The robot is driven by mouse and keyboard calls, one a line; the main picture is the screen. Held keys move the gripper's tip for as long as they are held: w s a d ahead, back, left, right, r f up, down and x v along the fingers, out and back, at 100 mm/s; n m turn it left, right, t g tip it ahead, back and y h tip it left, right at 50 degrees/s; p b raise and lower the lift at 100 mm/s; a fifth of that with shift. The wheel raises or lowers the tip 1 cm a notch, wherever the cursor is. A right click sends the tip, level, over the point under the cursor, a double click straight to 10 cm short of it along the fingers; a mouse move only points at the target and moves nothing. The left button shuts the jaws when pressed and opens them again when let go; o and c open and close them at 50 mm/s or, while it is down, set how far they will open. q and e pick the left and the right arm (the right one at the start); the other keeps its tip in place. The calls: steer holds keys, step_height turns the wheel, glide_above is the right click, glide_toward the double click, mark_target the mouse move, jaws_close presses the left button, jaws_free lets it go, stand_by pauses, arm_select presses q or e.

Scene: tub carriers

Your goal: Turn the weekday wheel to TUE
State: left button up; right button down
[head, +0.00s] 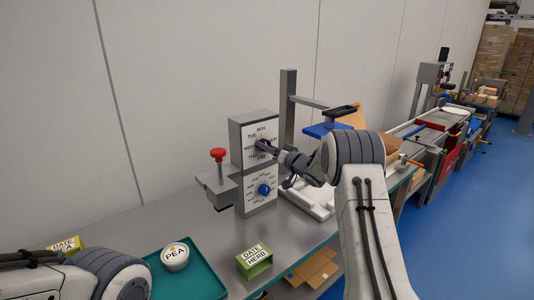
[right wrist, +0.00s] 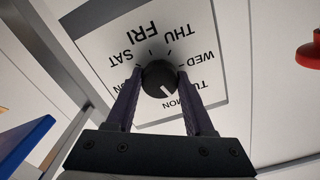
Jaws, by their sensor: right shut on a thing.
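The weekday wheel is a dark round knob (right wrist: 159,78) on a white dial plate (right wrist: 120,50) lettered with day names. In the right wrist view the plate looks upside down, with MON and TUE at lower right. The knob's white mark points to the lower right, toward MON. In the head view the plate (head: 251,134) is on the upper part of a grey box. My right gripper (head: 262,147) is shut on the knob, one finger on each side in the wrist view (right wrist: 159,85). My left arm shows at lower left; its gripper is out of view.
Below is a second dial with a blue knob (head: 264,190). A red knob (head: 218,154) stands on a grey stamp device to the left. A teal tray (head: 205,278) holds a PEA tub (head: 175,257). A green DATE HERB carrier (head: 255,262) sits near the bench's front edge.

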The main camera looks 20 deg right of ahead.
steer(key=shift+d+n+b, duration=0.1)
steer(key=shift+n+b, duration=1.85)
steer(key=shift+n, duration=0.75)
steer(key=shift+c, duration=1.4)
jaws_free()
steer(key=b+v, duration=0.2)
steer(key=v, duration=0.8)
steer(key=shift+s+b, duration=0.25)
steer(key=shift+b, duration=0.15)
